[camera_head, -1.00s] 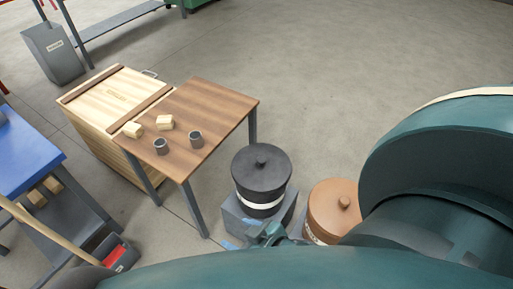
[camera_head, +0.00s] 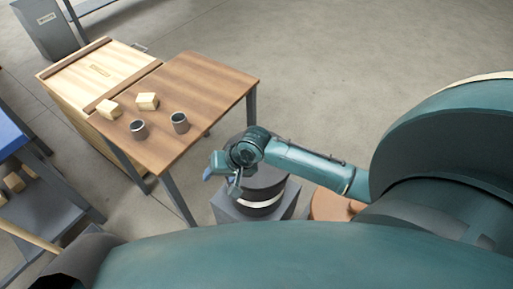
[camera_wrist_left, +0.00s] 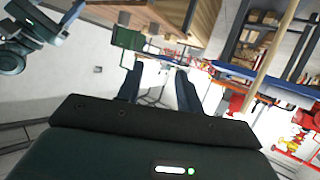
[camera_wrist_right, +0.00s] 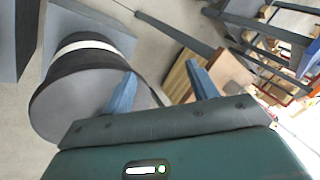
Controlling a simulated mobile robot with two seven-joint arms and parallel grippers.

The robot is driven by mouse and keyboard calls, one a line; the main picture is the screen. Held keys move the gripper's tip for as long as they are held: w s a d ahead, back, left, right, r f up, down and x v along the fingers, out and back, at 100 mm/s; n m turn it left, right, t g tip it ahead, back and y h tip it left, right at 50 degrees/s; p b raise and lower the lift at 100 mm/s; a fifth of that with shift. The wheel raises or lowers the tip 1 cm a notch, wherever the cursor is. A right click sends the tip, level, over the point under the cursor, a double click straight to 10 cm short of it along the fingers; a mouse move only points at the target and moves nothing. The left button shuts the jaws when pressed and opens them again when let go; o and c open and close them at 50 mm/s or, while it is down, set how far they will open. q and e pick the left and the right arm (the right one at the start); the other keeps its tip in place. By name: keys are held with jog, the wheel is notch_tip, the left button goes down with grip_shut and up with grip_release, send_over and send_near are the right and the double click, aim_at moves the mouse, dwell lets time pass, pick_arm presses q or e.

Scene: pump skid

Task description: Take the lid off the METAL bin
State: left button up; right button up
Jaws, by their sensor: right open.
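A dark round bin with a white band (camera_head: 262,202) stands on a grey block in the head view; no label on it is readable. Its black lid (camera_head: 268,177) is on it, partly hidden behind my right arm. In the right wrist view the lid (camera_wrist_right: 65,108) fills the left side. My right gripper (camera_head: 222,172) is beside and above the lid's left edge, pointing left. Its fingers (camera_wrist_right: 160,88) are apart with nothing between them. My left gripper (camera_wrist_left: 160,85) shows two parted, empty fingers in its own wrist view, away from the bin.
A brown-lidded bin (camera_head: 328,206) stands right of the dark one, mostly covered by my arm. A wooden table (camera_head: 195,85) with two cups and two blocks stands to the left, against a wooden crate (camera_head: 95,72). The floor behind the bins is clear.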

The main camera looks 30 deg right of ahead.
jog(key=w+d+r+m+g+h+b, duration=0.1)
jog(key=w+d+r+m+b, duration=0.15)
jog(key=d, duration=0.25)
jog(key=w+d+r+m+g+h+b, duration=0.1)
jog(key=w+d+m+g+h, duration=0.1)
jog(key=d+m, duration=0.25)
jog(key=w+d+r+m+g+h+b, duration=0.1)
jog(key=w+d+r+m, duration=0.1)
jog(key=d, duration=0.4)
notch_tip(320, 180, down, 7)
jog(key=shift+a+b, duration=0.1)
jog(key=shift+b, duration=0.9)
notch_tip(320, 180, down, 4)
jog(key=shift+s+f+b, duration=0.15)
jog(key=shift+f+b, duration=0.1)
jog(key=shift+b, duration=0.65)
jog(key=shift+f, duration=0.35)
pick_arm(q)
jog(key=shift+m+h, duration=0.5)
jog(key=shift+m, duration=0.3)
jog(key=f, duration=0.2)
jog(key=d+f, duration=0.1)
jog(key=w+f, duration=0.1)
jog(key=f, duration=0.1)
jog(key=shift+d+f, duration=0.3)
jog(key=shift+d, duration=0.1)
jog(key=shift+s, duration=0.1)
pick_arm(e)
jog(key=shift+r, duration=0.1)
jog(key=c, duration=1.1)
